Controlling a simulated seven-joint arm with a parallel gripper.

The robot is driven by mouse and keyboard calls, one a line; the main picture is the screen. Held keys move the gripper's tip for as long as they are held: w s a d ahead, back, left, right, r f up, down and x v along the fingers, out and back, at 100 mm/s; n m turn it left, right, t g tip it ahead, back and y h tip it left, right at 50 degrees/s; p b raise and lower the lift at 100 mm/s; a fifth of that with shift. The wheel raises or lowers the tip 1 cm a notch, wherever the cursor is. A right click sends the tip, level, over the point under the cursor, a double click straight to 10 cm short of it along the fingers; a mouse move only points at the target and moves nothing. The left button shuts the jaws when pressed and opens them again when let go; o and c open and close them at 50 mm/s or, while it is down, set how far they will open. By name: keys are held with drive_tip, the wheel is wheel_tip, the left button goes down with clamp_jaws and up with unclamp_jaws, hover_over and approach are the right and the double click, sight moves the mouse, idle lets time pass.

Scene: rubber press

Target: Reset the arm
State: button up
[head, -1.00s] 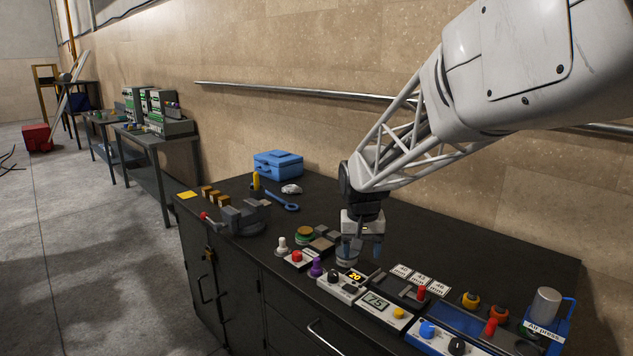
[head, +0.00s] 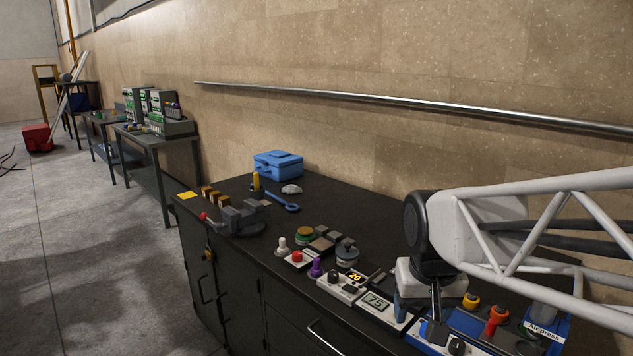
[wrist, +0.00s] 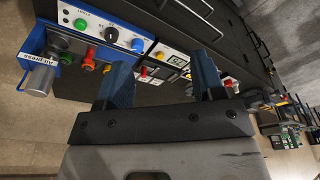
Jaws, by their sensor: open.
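My gripper (head: 419,306) is in the head view at the lower right, above the front of the black bench, over the row of control boxes. It points down. Its two blue fingers stand apart with nothing between them in the wrist view (wrist: 163,72). My white arm reaches in from the right edge. The air press (head: 543,332) is partly hidden behind my arm. In the wrist view its label and grey cylinder (wrist: 41,77) show at the left.
A box with a 75 display (head: 377,302) is just left of my gripper. A grey round lidded pot (head: 347,255), a vise (head: 243,218) and a blue toolbox (head: 278,165) stand farther left. The back middle of the bench (head: 370,220) is clear.

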drive_tip(key=s+d+f, duration=0.1)
drive_tip(key=s+f, duration=0.1)
drive_tip(key=s, duration=0.8)
drive_tip(key=shift+s+d+f+t, duration=0.15)
drive_tip(key=shift+s+d+t, duration=0.1)
drive_tip(key=shift+t, duration=0.05)
idle(1.7)
